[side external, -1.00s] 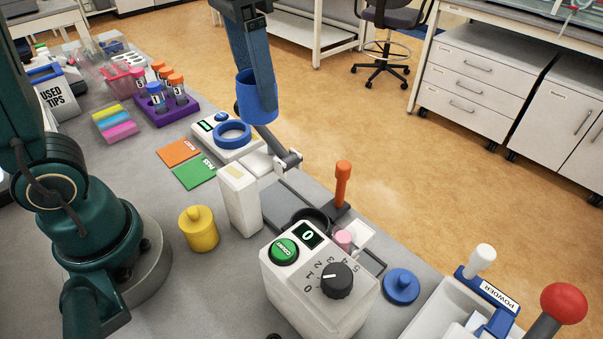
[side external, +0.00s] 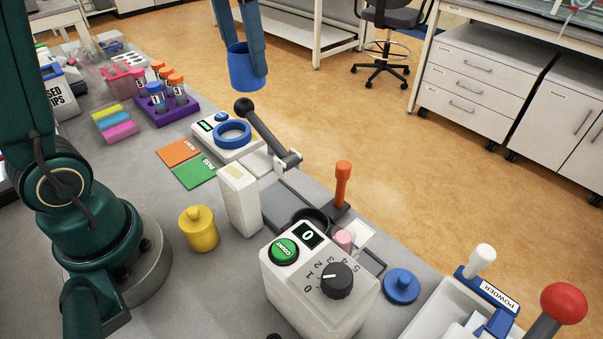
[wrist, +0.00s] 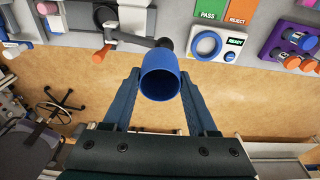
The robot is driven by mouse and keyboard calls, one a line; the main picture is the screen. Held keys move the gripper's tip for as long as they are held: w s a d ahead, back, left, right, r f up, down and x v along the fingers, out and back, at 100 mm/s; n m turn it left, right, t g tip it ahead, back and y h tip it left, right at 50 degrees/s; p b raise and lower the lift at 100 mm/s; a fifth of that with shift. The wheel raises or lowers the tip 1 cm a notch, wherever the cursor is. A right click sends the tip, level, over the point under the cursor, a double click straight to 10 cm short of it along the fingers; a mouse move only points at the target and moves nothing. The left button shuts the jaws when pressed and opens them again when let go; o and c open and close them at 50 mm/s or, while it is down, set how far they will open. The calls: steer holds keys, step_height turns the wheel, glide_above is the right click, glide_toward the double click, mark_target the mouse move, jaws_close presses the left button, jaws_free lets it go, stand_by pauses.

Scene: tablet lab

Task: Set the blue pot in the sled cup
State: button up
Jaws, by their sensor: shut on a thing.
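The blue pot (side external: 246,68) is held in the air between the fingers of my gripper (side external: 247,62), high above and behind the bench's back edge. In the wrist view the open-mouthed pot (wrist: 160,85) sits between my two blue fingers. The sled cup looks to be the dark round cup (side external: 311,219) on the grey rail, partly hidden behind the white counter box. An orange upright handle (side external: 342,185) stands beside it. The pot is well apart from the cup, up and to the left of it in the side view.
A black-knobbed lever (side external: 268,132) rises below the pot, beside a white unit with a blue ring (side external: 233,133). The white counter box (side external: 322,280) stands in front of the cup. A blue lid (side external: 401,287), a yellow pot (side external: 198,229) and a purple tube rack (side external: 166,108) are around.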

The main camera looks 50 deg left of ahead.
steer(key=w+d+f+n, duration=0.1)
steer(key=d+f+n, duration=0.2)
steer(key=d, duration=0.3)
steer(key=w+d+f+n+y, duration=0.1)
steer(key=d+f+n, duration=0.25)
steer(key=d, duration=0.25)
steer(key=w+d+f+n, duration=0.1)
steer(key=d+f+n, duration=0.25)
steer(key=d, duration=0.25)
steer(key=n, duration=0.2)
glide_above(310, 206)
steer(key=s+d, duration=0.3)
steer(key=shift+g, duration=0.3)
steer(key=shift+s+d+f, duration=0.1)
steer(key=shift+f, duration=1.95)
steer(key=shift+s+d+f, duration=0.1)
steer(key=shift+f, duration=1.9)
steer(key=shift+f, duration=0.4)
steer(key=o, duration=1.5)
